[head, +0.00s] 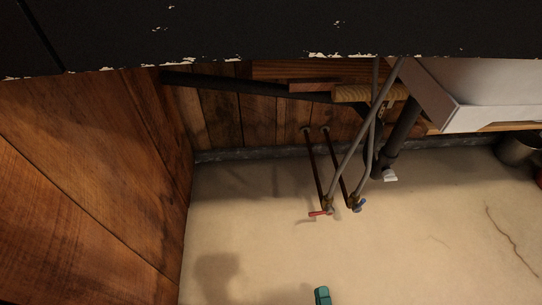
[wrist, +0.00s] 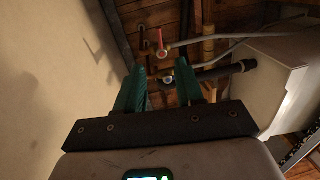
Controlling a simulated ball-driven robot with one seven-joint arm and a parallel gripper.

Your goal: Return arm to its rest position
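My gripper (wrist: 164,82) has two teal fingers that stand well apart in the wrist view, with nothing held between them. In the head view a small teal part of my gripper (head: 322,296) shows at the bottom edge, over the pale floor; the rest of the arm is out of that view. Beyond the fingers in the wrist view are pipes with a red-handled valve (wrist: 160,42) and a blue-handled valve (wrist: 168,80). I cannot tell how far the fingers are from them, but no contact shows.
A wooden wall (head: 80,180) stands at left, and a dark worn panel (head: 270,30) spans the top. A metal bucket (head: 518,150) is at right. The pale floor (head: 430,255) is largely clear.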

